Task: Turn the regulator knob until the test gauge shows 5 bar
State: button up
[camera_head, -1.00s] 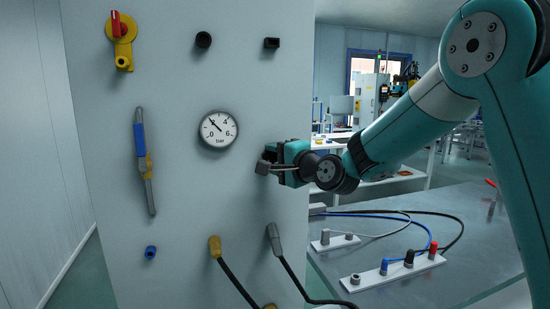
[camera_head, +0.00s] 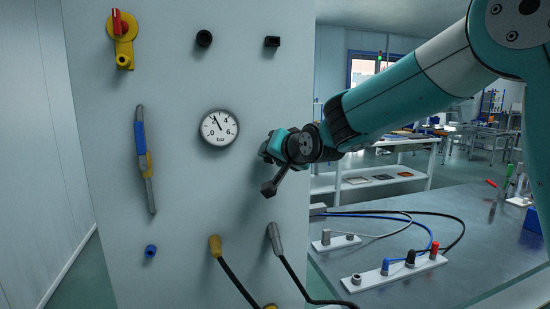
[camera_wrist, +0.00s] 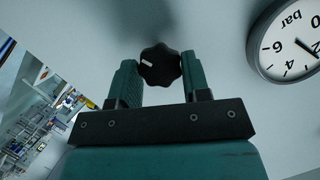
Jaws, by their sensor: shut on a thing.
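The regulator knob (camera_wrist: 160,66) is black and lobed, with a white mark on its face, in the wrist view. My gripper (camera_wrist: 159,74) is shut on it, one finger on each side. In the head view my gripper (camera_head: 270,149) is against the panel and hides the knob. The test gauge (camera_head: 219,128) is a round white dial marked in bar, left of my gripper. Its needle points up and slightly left, between 2 and 4, seemingly a little under 3. The gauge (camera_wrist: 290,45) also shows in the wrist view, turned over and cut by the right edge.
A bench (camera_head: 430,210) with cables and a socket strip stands at right.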

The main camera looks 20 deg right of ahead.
jog(key=n+h, duration=0.2)
jog(key=n+h+b, duration=0.1)
jog(key=n+h, duration=0.1)
jog(key=n, duration=0.1)
jog(key=n+h+b, duration=0.1)
jog(key=n, duration=0.2)
jog(key=shift+a+h, duration=0.3)
jog(key=shift+h, duration=0.1)
dwell(0.5)
jog(key=o, duration=0.9)
jog(key=shift+b, duration=0.3)
jog(key=b+v, duration=0.3)
jog(key=v, duration=1.4)
jog(key=shift+s+a, duration=0.1)
jog(key=shift+s, duration=0.1)
